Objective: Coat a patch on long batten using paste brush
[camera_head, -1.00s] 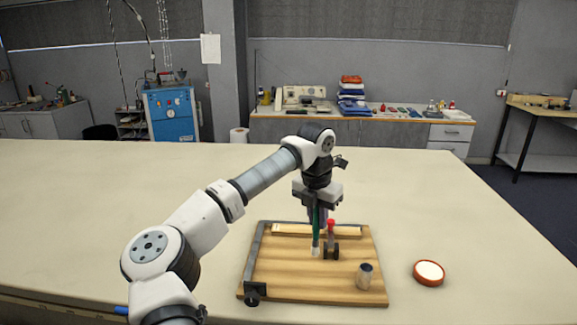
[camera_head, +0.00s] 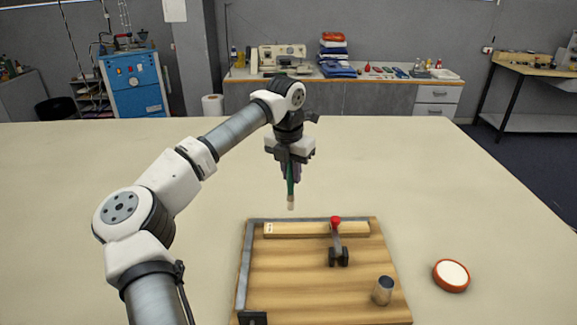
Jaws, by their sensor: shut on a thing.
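My gripper (camera_head: 291,170) is shut on the paste brush (camera_head: 291,190), which has a green handle and a pale tip. The brush hangs nearly upright, tip down. Its tip shows just above the far edge of the wooden board in the picture, apart from the batten. The long batten (camera_head: 305,230) lies along the board's far side, against a grey metal strip. A small white patch with a dark mark (camera_head: 269,228) shows at its left end. An orange-rimmed dish of white paste (camera_head: 451,274) stands on the table right of the board.
A red-knobbed clamp (camera_head: 337,240) stands at the batten's right part. A metal cup (camera_head: 383,290) stands near the board's right front. The wooden board (camera_head: 300,285) has a metal fence along its left and far sides.

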